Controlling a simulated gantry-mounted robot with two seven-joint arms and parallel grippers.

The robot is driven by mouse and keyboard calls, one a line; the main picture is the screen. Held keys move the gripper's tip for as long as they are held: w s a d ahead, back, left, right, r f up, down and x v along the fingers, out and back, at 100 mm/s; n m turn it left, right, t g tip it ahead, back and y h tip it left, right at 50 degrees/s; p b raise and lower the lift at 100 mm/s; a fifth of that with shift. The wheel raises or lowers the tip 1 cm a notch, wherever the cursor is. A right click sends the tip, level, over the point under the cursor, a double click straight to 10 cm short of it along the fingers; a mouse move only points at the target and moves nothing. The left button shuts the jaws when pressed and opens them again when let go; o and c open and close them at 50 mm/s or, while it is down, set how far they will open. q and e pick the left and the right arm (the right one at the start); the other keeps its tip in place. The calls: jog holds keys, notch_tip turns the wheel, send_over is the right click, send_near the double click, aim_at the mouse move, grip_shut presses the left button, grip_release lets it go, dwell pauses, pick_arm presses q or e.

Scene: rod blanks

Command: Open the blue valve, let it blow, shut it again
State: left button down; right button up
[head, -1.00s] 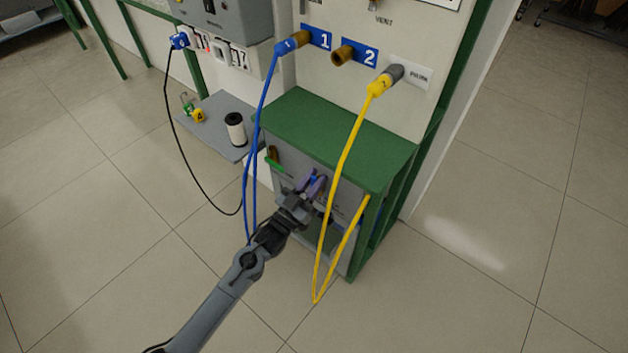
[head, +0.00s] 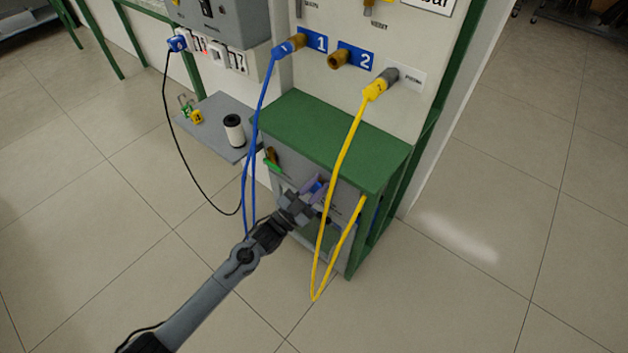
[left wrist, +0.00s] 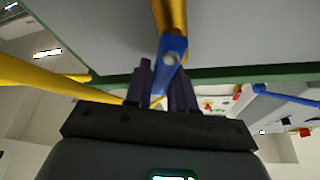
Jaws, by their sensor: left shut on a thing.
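The blue valve has a blue lever (left wrist: 173,50) on a brass body (left wrist: 172,14), set on the grey panel under the green bench. In the left wrist view the lever lies between the dark fingers of my left gripper (left wrist: 162,82), which is shut on it. In the head view the same gripper (head: 311,186) is at the panel front, with a bit of the blue lever (head: 319,187) showing at its purple fingers. The fingers hide most of the valve there. My right gripper is not in view.
A yellow hose (head: 341,165) hangs in a loop just right of my left gripper. A blue hose (head: 259,115) hangs to its left. A green-handled valve (head: 272,165) is further left on the panel.

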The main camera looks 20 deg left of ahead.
pick_arm(q)
jog(key=m, duration=0.1)
jog(key=m+g+h, duration=0.1)
jog(key=m, duration=0.1)
jog(key=d+m+g+h+p, duration=0.1)
jog(key=m, duration=0.1)
jog(key=shift+s+f, duration=0.2)
jog(key=shift+f, duration=0.1)
jog(key=m, duration=0.1)
jog(key=m+g+p, duration=0.1)
jog(key=m, duration=0.1)
jog(key=d+f+m, duration=0.1)
jog(key=shift+s+m+g, duration=0.15)
jog(key=shift+m+g, duration=0.15)
jog(key=shift+g, duration=0.1)
jog(key=m, duration=0.1)
jog(key=f+m+g+p, duration=0.1)
jog(key=m, duration=0.2)
jog(key=shift+s+d+f+g+p, duration=0.1)
jog(key=shift+d+f+g+p, duration=0.2)
jog(key=shift+f+g+p, duration=0.1)
jog(key=shift+f+m+g+p, duration=0.3)
jog(key=shift+f+m, duration=0.1)
jog(key=shift+m, duration=0.8)
jog(key=shift+f, duration=0.1)
jog(key=c, duration=1)
grip_release()
jog(key=shift+c, duration=0.2)
jog(key=shift+s, duration=0.1)
